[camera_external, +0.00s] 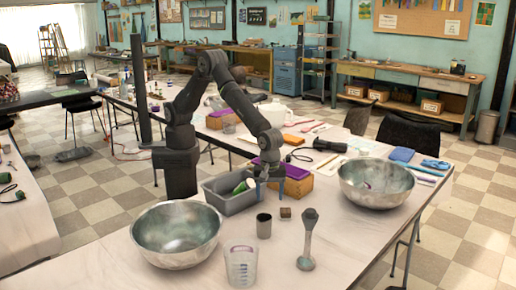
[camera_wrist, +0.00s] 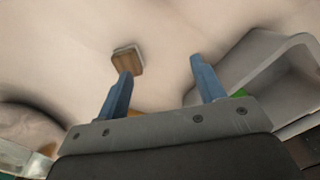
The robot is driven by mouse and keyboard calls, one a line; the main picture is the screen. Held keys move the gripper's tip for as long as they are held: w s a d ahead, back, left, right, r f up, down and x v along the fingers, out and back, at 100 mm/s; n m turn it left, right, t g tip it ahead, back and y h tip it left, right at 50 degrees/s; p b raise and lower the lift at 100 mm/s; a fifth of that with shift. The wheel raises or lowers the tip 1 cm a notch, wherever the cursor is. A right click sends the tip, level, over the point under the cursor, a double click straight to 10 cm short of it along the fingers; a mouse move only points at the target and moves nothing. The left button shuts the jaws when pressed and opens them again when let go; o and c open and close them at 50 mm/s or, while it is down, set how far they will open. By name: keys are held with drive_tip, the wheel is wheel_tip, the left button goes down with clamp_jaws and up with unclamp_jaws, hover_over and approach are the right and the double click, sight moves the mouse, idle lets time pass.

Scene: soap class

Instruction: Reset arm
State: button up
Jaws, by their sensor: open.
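My gripper (camera_wrist: 160,92) shows in the wrist view with two blue fingers spread wide apart and nothing between them. In the external view my gripper (camera_external: 268,178) hangs above the table, close to the right end of the grey bin (camera_external: 228,199). A small brown block (camera_external: 285,213) lies on the table in front of it. The block also shows in the wrist view (camera_wrist: 128,60), just beyond the left fingertip; I cannot tell if they touch. A green and white item (camera_external: 243,187) leans in the bin.
A large metal bowl (camera_external: 177,236) stands front left and another (camera_external: 376,184) stands right.

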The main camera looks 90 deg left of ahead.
drive_tip(key=s+d+r, duration=0.1)
drive_tip(key=s+r, duration=0.2)
drive_tip(key=s, duration=0.2)
drive_tip(key=m, duration=0.7)
hover_over(232, 231)
drive_tip(key=f, duration=0.2)
wheel_tip(232, 231, down, 9)
drive_tip(key=shift+f, duration=0.15)
wheel_tip(232, 231, up, 3)
drive_tip(key=shift+a+r, duration=0.1)
drive_tip(key=shift+s+r, duration=0.25)
drive_tip(key=shift+r, duration=0.45)
